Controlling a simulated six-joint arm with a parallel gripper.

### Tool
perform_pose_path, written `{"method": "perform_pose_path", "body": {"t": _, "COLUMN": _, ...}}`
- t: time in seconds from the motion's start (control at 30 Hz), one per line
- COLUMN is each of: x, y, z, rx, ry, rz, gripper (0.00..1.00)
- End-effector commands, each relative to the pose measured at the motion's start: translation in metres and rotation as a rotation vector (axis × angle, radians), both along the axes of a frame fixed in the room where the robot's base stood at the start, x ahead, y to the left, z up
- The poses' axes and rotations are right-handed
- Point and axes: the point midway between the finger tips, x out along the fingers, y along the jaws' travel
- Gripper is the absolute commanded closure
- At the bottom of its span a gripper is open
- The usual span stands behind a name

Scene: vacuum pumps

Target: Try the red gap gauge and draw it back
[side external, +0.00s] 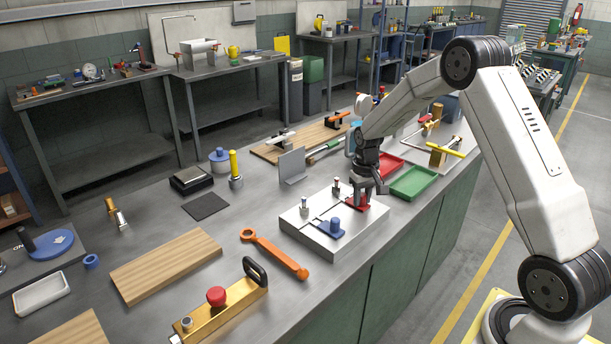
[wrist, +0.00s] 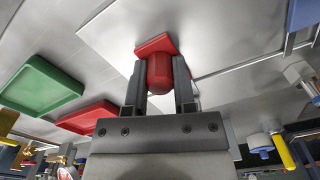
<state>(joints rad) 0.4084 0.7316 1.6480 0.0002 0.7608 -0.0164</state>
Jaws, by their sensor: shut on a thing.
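The red gap gauge (side external: 351,203) is at the right rear side of the white block (side external: 315,243). My gripper (side external: 366,192) points down over it. In the wrist view my gripper (wrist: 159,75) has its two dark fingers on either side of the gauge's red round knob (wrist: 160,72), shut on it. The gauge's flat red plate (wrist: 153,45) shows beyond the fingers, over or against the white block. I cannot tell how far it sits in a gap. A blue gauge (side external: 328,229) with an upright knob lies on the block's front part.
A green tray (side external: 414,182) and a red tray (side external: 386,164) stand right of the block. A grey angle plate (side external: 292,166) stands behind.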

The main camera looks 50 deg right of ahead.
Motion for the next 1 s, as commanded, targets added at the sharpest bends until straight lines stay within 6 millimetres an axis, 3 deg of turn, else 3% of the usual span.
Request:
{"method": "perform_pose_path", "body": {"t": 0.9, "x": -0.019, "y": 0.001, "z": 0.000, "rx": 0.002, "ry": 0.006, "rz": 0.000, "gripper": 1.00}}
{"method": "perform_pose_path", "body": {"t": 0.93, "x": -0.019, "y": 0.001, "z": 0.000, "rx": 0.002, "ry": 0.006, "rz": 0.000, "gripper": 0.61}}
{"method": "perform_pose_path", "body": {"t": 1.0, "x": -0.019, "y": 0.000, "z": 0.000, "rx": 0.002, "ry": 0.006, "rz": 0.000, "gripper": 0.39}}
